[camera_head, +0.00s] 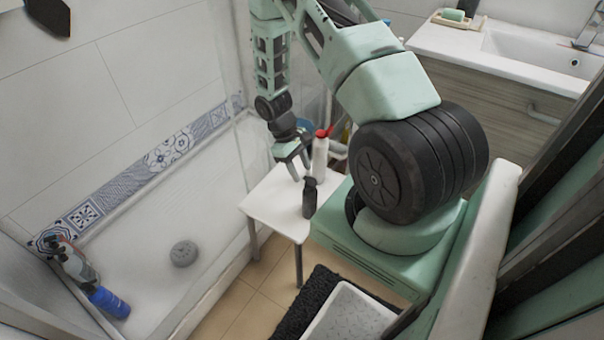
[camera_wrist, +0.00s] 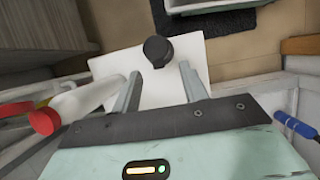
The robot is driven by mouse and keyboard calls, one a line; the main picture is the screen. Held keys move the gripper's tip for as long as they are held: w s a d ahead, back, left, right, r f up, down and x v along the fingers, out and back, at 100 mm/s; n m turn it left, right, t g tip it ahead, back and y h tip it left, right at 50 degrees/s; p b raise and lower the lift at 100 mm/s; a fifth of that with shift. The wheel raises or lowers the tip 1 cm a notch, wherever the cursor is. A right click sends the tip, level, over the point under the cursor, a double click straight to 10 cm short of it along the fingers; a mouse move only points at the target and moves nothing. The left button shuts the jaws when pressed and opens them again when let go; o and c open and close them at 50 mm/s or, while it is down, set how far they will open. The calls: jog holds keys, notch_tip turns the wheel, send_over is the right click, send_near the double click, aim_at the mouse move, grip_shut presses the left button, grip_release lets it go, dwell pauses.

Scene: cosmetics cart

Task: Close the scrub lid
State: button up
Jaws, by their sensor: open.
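A small white table (camera_head: 270,205) holds a dark bottle (camera_head: 309,198) near its front edge and a white bottle (camera_head: 319,158) with a red top behind it. I cannot tell which is the scrub or whether a lid is open. My gripper (camera_head: 298,172) is open and empty above the table, left of the white bottle. In the wrist view, my gripper (camera_wrist: 159,75) has its two fingers apart. The dark bottle (camera_wrist: 158,50) shows beyond the fingertips, roughly between them. The white bottle (camera_wrist: 85,98) lies to the left, outside the fingers.
A black mat (camera_head: 300,308) and a white basin-like box (camera_head: 350,318) are on the floor. A sink counter (camera_head: 450,42) stands at the upper right.

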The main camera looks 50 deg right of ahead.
jog(key=shift+x, duration=1.1)
jog(key=shift+w, duration=0.1)
grip_shut()
jog(key=shift+w+f+g, duration=0.2)
jog(key=shift+f+g, duration=0.1)
jog(key=shift+g, duration=0.3)
grip_release()
jog(key=shift+r, duration=0.1)
